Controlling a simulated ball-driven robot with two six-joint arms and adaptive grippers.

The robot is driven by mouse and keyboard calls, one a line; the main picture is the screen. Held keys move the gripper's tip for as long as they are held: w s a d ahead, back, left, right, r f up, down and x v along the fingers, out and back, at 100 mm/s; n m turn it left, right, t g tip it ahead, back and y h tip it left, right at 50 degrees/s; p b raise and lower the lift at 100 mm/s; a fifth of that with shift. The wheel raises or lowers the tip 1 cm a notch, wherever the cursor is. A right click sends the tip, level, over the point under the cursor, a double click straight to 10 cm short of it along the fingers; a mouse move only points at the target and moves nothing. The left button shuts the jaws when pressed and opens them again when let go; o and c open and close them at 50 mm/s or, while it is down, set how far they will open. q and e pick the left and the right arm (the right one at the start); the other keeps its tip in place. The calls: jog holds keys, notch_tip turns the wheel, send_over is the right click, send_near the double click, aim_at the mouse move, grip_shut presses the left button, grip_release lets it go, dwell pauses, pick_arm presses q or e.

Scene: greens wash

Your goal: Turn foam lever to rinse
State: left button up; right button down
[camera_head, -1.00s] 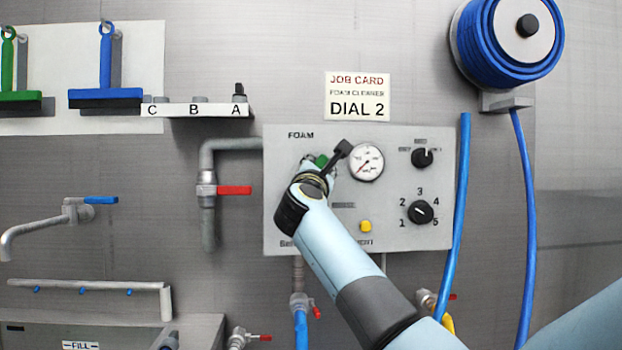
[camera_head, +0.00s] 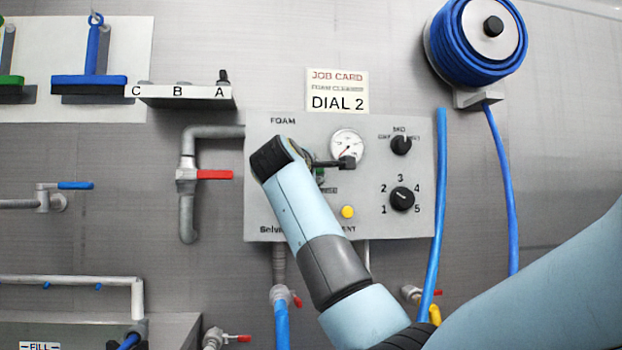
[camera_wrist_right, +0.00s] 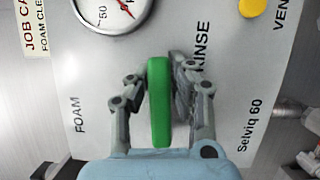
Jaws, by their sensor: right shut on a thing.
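The green foam lever (camera_wrist_right: 160,110) stands upright in the right wrist view, between the FOAM and RINSE labels. My right gripper (camera_wrist_right: 159,92) is shut on it, one finger on each side. The lever is on the grey foam panel (camera_head: 262,205), left of and below the pressure gauge (camera_head: 347,146). The exact pointing of the lever's free end cannot be told. My left gripper is not in view.
A yellow button (camera_head: 347,212) and a black numbered dial (camera_head: 402,199) are on the panel, with a smaller black knob (camera_head: 401,145) above. A red-handled valve (camera_head: 205,174) is left of the panel. A blue hose (camera_head: 434,230) hangs at its right edge.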

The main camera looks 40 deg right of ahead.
jog(key=shift+f+m+b, duration=0.45)
jog(key=shift+f+m, duration=0.05)
jog(key=c, duration=1.2)
grip_release()
jog(key=shift+r, duration=0.1)
jog(key=shift+o, duration=0.2)
jog(key=v, duration=1.2)
jog(key=shift+r, duration=0.2)
